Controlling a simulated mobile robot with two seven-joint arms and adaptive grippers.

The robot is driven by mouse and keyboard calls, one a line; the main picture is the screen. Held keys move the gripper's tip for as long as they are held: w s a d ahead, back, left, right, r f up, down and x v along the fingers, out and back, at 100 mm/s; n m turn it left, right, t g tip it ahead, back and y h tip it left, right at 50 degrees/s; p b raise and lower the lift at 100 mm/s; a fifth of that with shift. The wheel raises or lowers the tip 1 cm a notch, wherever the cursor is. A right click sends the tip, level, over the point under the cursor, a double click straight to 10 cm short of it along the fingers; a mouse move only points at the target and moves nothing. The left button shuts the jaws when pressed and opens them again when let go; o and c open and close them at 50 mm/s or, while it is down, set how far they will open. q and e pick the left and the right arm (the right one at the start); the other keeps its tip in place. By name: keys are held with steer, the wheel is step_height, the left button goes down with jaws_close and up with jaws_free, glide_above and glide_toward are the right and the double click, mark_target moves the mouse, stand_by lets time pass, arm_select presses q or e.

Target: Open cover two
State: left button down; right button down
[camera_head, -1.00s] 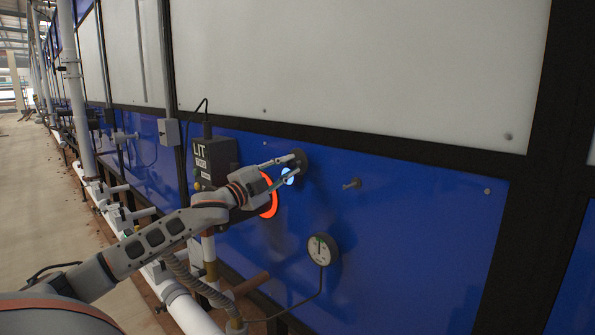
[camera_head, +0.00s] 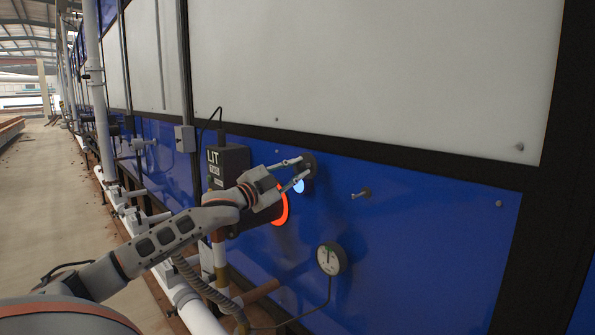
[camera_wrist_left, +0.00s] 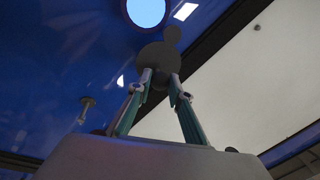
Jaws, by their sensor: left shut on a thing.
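A dark round cover (camera_head: 310,161) sits on the blue wall panel, and it also shows in the left wrist view (camera_wrist_left: 158,57) with a small round lug at its edge. A bright light-blue round opening (camera_head: 299,186) shows just below the cover, and it lies beside the cover in the wrist view (camera_wrist_left: 147,10); the cover is clear of most of it. My left gripper (camera_head: 303,166) is at the cover, its two fingers shut on a part of it; the exact grip point is dark in the wrist view (camera_wrist_left: 161,82). I cannot read any number on the cover. My right gripper is not in view.
A glowing orange ring (camera_head: 281,208) is partly behind my left arm. A black box marked LIT (camera_head: 228,165) stands left of it. A round gauge (camera_head: 331,259) and a small peg (camera_head: 362,193) are to the right. Pipes run along the wall's foot; the floor at left is open.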

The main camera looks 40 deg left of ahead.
arm_select(q)
steer(key=c, duration=1.8)
jaws_free()
steer(key=shift+s+a+f, duration=0.1)
steer(key=shift+s+f, duration=0.25)
steer(key=shift+s, duration=1.65)
steer(key=shift+s+d+f, duration=0.1)
steer(key=shift+s+f, duration=0.3)
steer(key=shift+s, duration=1.55)
steer(key=shift+s+a+f, duration=0.1)
steer(key=shift+s+f, duration=0.25)
steer(key=shift+s, duration=1.65)
